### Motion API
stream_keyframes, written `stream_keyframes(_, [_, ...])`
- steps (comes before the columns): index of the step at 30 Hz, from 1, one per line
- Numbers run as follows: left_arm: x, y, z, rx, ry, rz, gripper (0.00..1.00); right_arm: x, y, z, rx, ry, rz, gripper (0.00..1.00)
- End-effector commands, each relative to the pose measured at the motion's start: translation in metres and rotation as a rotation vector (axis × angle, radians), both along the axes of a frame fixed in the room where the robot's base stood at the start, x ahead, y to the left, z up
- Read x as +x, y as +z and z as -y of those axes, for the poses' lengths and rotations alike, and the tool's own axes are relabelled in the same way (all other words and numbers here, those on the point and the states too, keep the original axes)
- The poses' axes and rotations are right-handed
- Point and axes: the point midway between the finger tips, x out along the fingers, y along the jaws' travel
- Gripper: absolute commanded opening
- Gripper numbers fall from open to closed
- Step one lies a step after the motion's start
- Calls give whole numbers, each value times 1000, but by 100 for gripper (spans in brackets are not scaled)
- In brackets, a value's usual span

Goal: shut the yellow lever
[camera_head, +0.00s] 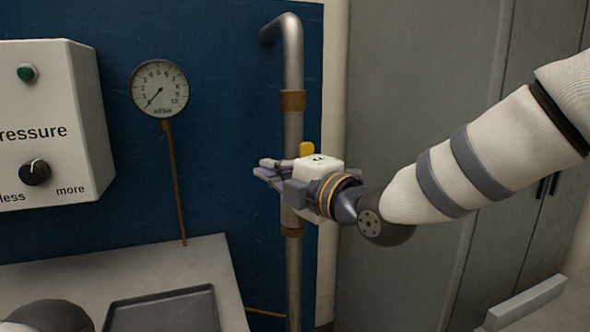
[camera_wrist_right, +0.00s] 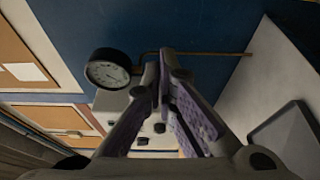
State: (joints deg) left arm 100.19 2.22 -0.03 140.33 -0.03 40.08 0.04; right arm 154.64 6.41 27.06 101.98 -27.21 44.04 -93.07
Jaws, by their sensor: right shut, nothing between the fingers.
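The yellow lever (camera_head: 306,149) shows only as a small tip in the head view, just above and behind my right gripper's white body. The rest of it is hidden, so I cannot tell its full angle or whether the gripper touches it. It is by the vertical metal pipe (camera_head: 293,130). My right gripper (camera_head: 264,169) is in front of the pipe, fingers pointing left, shut and empty. Its purple-padded fingers also show in the right wrist view (camera_wrist_right: 166,62), where I do not see the lever. My left gripper is not in view.
A pressure gauge (camera_head: 159,88) on a thin stem stands left of the pipe. A white pressure box (camera_head: 75,95) with a black knob is at far left. A bench (camera_head: 150,267) with a dark tray (camera_head: 165,310) lies below. Grey cabinet doors (camera_head: 420,100) stand behind my right arm.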

Motion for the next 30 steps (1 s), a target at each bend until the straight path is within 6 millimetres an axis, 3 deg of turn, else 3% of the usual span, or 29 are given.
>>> stream_keyframes(4, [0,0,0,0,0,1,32,10,1,22,4,-5,0,0])
stream_keyframes(9, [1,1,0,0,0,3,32,13,1,35,1,-2,0,0])
stream_keyframes(22, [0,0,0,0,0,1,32,15,0,37,5,-2,-2,0])
stream_keyframes(30, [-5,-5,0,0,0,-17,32,26,0,37,54,-1,-21,0])
